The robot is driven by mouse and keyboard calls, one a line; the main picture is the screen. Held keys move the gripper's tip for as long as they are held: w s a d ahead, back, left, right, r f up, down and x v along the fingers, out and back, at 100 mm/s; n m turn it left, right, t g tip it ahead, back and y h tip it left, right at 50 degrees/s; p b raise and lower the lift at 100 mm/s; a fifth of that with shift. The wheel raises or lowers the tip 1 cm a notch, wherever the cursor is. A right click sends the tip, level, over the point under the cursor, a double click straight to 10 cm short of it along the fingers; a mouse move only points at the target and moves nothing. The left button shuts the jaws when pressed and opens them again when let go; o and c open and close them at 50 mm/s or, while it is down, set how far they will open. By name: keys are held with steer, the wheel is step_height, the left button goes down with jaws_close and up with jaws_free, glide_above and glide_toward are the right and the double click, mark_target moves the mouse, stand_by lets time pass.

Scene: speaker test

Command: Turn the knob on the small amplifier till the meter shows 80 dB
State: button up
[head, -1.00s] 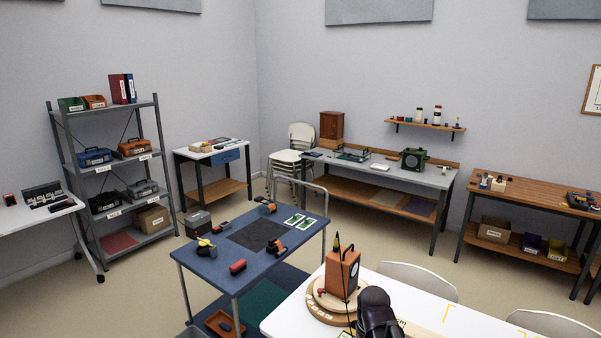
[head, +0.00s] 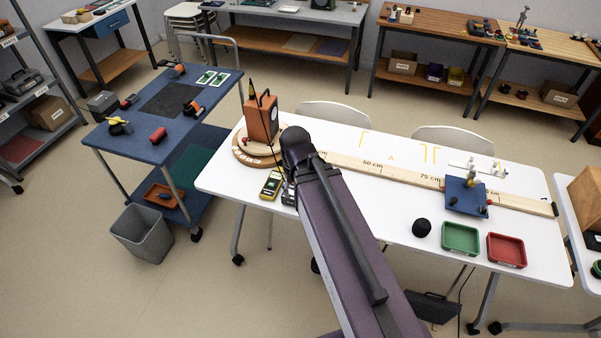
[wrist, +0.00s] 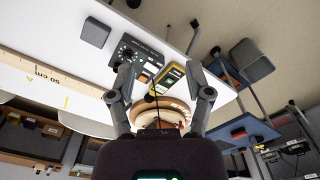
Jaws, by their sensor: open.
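The small amplifier (wrist: 138,57) is a dark box on the white table, with dark knobs on its panel in the wrist view. In the head view the amplifier (head: 289,194) shows only in part beside my arm. A yellow meter (head: 271,184) lies next to it; the meter (wrist: 170,77) also shows in the wrist view. Its reading is too small to tell. My gripper (wrist: 158,72) is open and empty, its fingers framing the amplifier and meter, apparently apart from both. In the head view my arm hides the gripper. An orange-brown speaker (head: 261,119) stands on a round wooden base (head: 246,153).
A long wooden ruler (head: 405,175) runs along the table (head: 345,140). A blue plate (head: 466,197), a green tray (head: 460,239) and a red tray (head: 507,251) are at the right. A grey block (wrist: 95,32) sits near the amplifier. A blue cart (head: 150,128) stands left.

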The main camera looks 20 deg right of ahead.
steer(key=w+d+f+n+b, duration=0.3)
steer(key=w+n, duration=0.3)
steer(key=n, duration=0.3)
steer(key=w+d+f+n+b, duration=0.4)
steer(key=w+d+n, duration=0.2)
steer(key=n, duration=0.3)
steer(key=shift+w+f, duration=0.25)
steer(key=shift+w, duration=0.3)
steer(key=shift+f+b, duration=0.2)
steer(key=shift+b, duration=0.2)
step_height(320, 180, down, 13)
steer(key=b, duration=1.3)
steer(key=shift+f, duration=0.2)
jaws_close()
